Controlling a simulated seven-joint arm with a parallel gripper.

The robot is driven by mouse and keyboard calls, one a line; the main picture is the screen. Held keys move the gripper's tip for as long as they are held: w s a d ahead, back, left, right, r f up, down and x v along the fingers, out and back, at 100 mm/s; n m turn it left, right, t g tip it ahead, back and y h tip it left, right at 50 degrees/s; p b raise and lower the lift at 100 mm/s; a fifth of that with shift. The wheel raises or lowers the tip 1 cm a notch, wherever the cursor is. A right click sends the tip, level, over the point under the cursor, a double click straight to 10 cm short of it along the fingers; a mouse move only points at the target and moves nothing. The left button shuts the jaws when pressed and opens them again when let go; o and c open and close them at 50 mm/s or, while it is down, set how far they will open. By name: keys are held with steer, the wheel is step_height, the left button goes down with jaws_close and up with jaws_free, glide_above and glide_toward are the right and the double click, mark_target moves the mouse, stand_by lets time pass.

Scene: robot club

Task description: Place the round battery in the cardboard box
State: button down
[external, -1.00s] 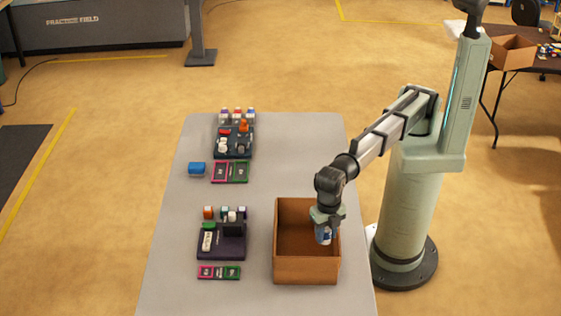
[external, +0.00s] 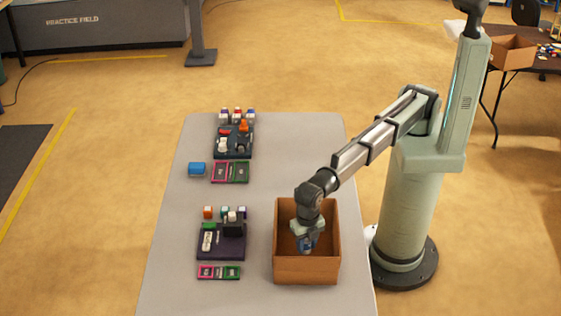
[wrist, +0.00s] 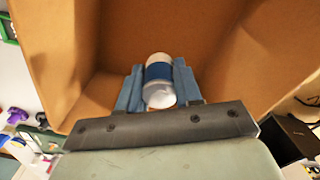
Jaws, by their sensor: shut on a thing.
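The round battery (wrist: 158,72) is a white cylinder with a blue band. In the wrist view it sits between the two blue fingers of my gripper (wrist: 158,88), which are shut on it. The cardboard box (external: 306,270) is brown and open-topped, at the near right of the table. In the external view my gripper (external: 306,243) points down inside the box's outline, with the battery mostly hidden by the fingers. Box walls (wrist: 60,50) surround the battery in the wrist view. I cannot tell whether the battery touches the box floor.
A dark tray (external: 220,252) with small items stands left of the box, with small bottles behind it and a pink and green card (external: 218,272) in front. The table's middle is clear.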

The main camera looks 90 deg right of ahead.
steer(key=shift+f, duration=3.2)
steer(key=shift+f, duration=0.1)
steer(key=c, duration=0.8)
jaws_free()
steer(key=shift+o, duration=0.2)
step_height(320, 180, up, 12)
steer(key=shift+r, duration=0.1)
